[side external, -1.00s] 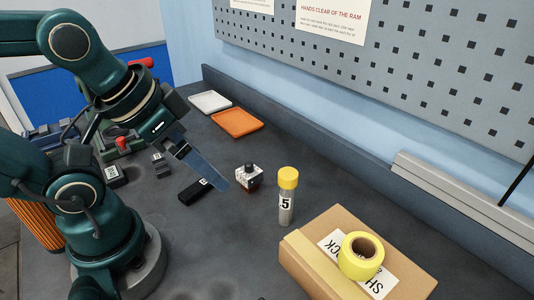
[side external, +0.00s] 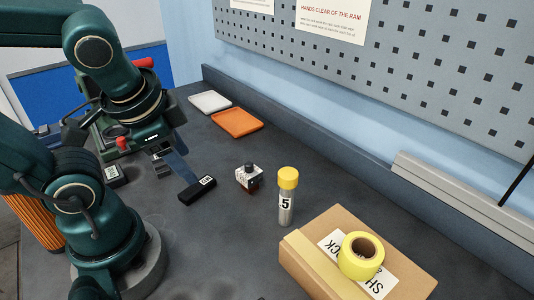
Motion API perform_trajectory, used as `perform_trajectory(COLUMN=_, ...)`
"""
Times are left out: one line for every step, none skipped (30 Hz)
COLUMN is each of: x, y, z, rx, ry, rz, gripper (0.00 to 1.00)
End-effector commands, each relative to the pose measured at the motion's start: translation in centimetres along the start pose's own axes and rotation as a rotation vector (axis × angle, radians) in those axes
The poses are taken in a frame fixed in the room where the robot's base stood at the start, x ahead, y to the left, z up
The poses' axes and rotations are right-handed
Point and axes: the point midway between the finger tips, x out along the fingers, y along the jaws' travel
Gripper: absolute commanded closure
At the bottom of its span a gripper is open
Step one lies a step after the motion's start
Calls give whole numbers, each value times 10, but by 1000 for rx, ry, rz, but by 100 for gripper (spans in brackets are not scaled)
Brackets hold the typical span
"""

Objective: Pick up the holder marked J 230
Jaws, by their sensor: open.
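A black bar-shaped holder (side external: 197,191) with a small white label lies on the dark bench, left of the middle. A second dark block with a white label (side external: 115,175) sits further left, beside my arm. Both labels are too small to read, so I cannot tell which one is marked J 230. My gripper (side external: 181,176) points down just behind the bar-shaped holder.
A small black-and-white device (side external: 248,177) and a yellow-capped tube (side external: 287,197) stand right of the holder. A cardboard box (side external: 310,262) carries a yellow tape roll (side external: 361,256). An orange tray (side external: 237,122) and a white tray (side external: 209,102) lie behind. The front middle bench is clear.

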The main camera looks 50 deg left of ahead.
Motion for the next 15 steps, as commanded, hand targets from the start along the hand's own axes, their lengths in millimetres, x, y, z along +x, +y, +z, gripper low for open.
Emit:
perform_trajectory(x=5, y=-4, z=4, rx=96, ry=-57, rz=-27, gripper=41)
perform_trajectory(x=8, y=-8, z=6, rx=153, ry=-88, rz=-45, gripper=41)
perform_trajectory(x=12, y=-12, z=8, rx=233, ry=-131, rz=-71, gripper=41)
perform_trajectory(x=15, y=-16, z=8, rx=295, ry=-162, rz=-90, gripper=41)
perform_trajectory(x=17, y=-19, z=9, rx=359, ry=-194, rz=-110, gripper=41)
perform_trajectory(x=21, y=-24, z=8, rx=450, ry=-235, rz=-139, gripper=41)
perform_trajectory(x=24, y=-27, z=8, rx=518, ry=-266, rz=-160, gripper=41)
perform_trajectory(x=26, y=-30, z=6, rx=588, ry=-295, rz=-183, gripper=41)
perform_trajectory(x=30, y=-34, z=3, rx=681, ry=-333, rz=-215, gripper=41)
perform_trajectory(x=32, y=-36, z=0, rx=751, ry=-360, rz=-238, gripper=41)
perform_trajectory(x=35, y=-38, z=-4, rx=821, ry=-384, rz=-263, gripper=41)
perform_trajectory(x=38, y=-40, z=-9, rx=913, ry=-417, rz=-297, gripper=41)
perform_trajectory(x=40, y=-41, z=-14, rx=980, ry=-437, rz=-323, gripper=41)
perform_trajectory(x=43, y=-41, z=-18, rx=1049, ry=-459, rz=-349, gripper=41)
perform_trajectory(x=46, y=-40, z=-25, rx=1139, ry=-484, rz=-386, gripper=41)
